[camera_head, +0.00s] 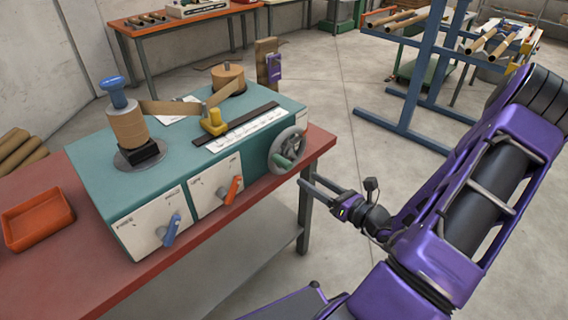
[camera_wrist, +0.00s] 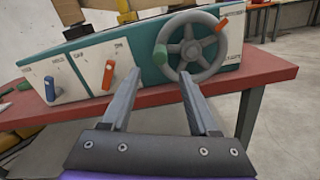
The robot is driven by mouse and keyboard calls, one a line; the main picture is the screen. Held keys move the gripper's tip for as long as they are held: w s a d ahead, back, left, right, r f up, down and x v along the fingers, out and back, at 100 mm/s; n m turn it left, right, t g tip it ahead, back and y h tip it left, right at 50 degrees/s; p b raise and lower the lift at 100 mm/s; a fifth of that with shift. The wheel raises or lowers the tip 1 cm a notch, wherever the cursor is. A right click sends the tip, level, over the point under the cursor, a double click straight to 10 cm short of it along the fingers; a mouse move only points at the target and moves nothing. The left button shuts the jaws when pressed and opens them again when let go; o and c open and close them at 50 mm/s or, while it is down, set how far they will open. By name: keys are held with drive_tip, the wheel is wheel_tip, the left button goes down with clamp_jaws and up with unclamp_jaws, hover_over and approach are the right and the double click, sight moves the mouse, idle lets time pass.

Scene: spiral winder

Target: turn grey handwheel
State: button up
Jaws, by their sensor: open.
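The grey handwheel (camera_head: 287,150) is on the right end of the teal winder (camera_head: 190,140). The fingertips point toward the wheel's lower left.
An orange lever (camera_head: 232,190) and a blue lever (camera_head: 169,230) stick out of the winder's front panels. The red bench edge (camera_head: 318,150) runs below the wheel. A blue rack (camera_head: 410,110) stands behind at right. Open floor lies between bench and rack.

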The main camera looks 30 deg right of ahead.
sight(290, 167)
drive_tip(key=x, duration=1)
drive_tip(key=shift+w+a, duration=0.15)
drive_tip(key=shift+w, duration=0.1)
clamp_jaws()
idle(0.9)
